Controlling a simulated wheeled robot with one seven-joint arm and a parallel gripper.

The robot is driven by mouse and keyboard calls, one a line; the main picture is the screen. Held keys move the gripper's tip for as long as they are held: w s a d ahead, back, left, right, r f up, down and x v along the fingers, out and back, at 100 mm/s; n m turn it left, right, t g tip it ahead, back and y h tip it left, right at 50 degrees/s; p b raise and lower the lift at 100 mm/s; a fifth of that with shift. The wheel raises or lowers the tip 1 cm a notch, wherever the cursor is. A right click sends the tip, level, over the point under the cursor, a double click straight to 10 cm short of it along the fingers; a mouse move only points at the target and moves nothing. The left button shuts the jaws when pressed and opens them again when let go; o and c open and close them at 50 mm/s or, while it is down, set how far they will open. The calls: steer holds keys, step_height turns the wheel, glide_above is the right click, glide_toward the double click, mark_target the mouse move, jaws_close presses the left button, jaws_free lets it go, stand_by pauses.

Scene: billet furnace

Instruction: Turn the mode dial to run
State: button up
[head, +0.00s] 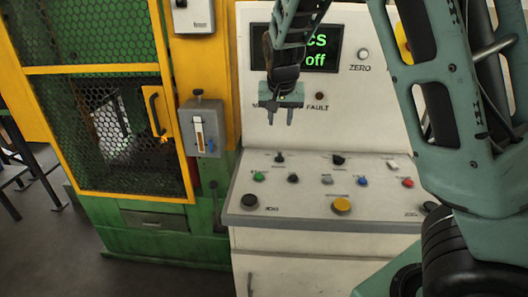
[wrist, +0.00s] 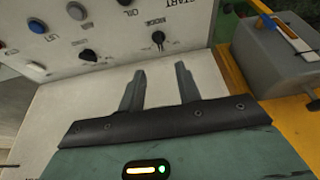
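The mode dial (wrist: 158,37) is a small black knob beside the printed word MODE in the wrist view. In the head view it appears to be the small black knob (head: 279,157) at the upper left of the sloping desk. Its pointer setting is too small to read. My gripper (head: 281,118) is above the desk, in front of the upright panel. Its two fingers are apart with nothing between them. In the wrist view my gripper (wrist: 160,72) points toward the dial, with a gap between the fingertips and the knob.
A second black knob (head: 338,158) is right of the dial. Coloured buttons, including a large yellow one (head: 341,205), fill the desk below. A display (head: 318,50) reads "off" in green. A grey lever box (head: 203,128) and a yellow-framed mesh door (head: 115,125) stand at left.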

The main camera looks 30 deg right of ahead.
glide_toward(280, 154)
steer(key=x, duration=0.8)
steer(key=shift+a+f+p, duration=0.1)
steer(key=shift+f+p, duration=0.05)
steer(key=shift+p, duration=0.25)
jaws_close()
